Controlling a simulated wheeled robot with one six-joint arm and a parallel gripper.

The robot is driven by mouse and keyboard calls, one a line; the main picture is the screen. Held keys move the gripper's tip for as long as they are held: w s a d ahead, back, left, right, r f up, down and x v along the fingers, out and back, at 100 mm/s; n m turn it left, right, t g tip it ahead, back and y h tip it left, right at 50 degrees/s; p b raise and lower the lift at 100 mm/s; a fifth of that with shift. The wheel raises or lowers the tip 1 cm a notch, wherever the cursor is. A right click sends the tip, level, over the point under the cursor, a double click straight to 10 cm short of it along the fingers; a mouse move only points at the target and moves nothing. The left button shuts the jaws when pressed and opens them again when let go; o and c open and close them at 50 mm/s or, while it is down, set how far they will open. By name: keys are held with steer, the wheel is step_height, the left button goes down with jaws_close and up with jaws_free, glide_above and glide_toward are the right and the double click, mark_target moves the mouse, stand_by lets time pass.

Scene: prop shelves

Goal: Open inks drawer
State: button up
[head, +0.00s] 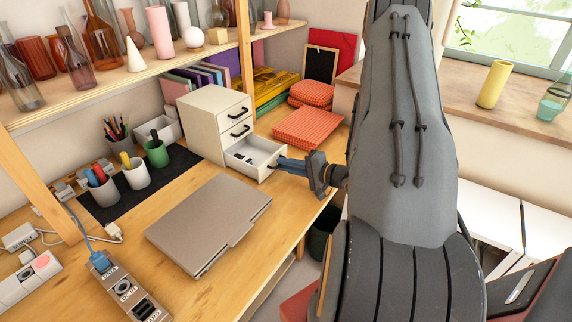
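A small cream drawer unit (203,128) stands on the wooden desk. Its upper two drawers are closed, each with a black handle. The bottom drawer (262,152) is pulled out, with a few small dark items inside. No label naming the inks drawer is readable. My gripper (281,163) is at the front of the bottom drawer, coming in from the right. Its fingers hide the drawer's handle, so I cannot tell whether they are closed on it.
A closed grey laptop (208,222) lies in front of the unit. Pen cups (135,173) stand on a dark mat to the left. A shelf (110,82) with glassware and vases runs above.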

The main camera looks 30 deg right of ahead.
steer(key=o, duration=0.3)
steer(key=shift+s+d, duration=0.15)
steer(key=shift+d, duration=0.05)
steer(key=shift+a, duration=0.15)
steer(key=b+v, duration=0.1)
steer(key=v, duration=0.6)
steer(key=shift+s+b, duration=0.3)
steer(key=shift+b, duration=0.05)
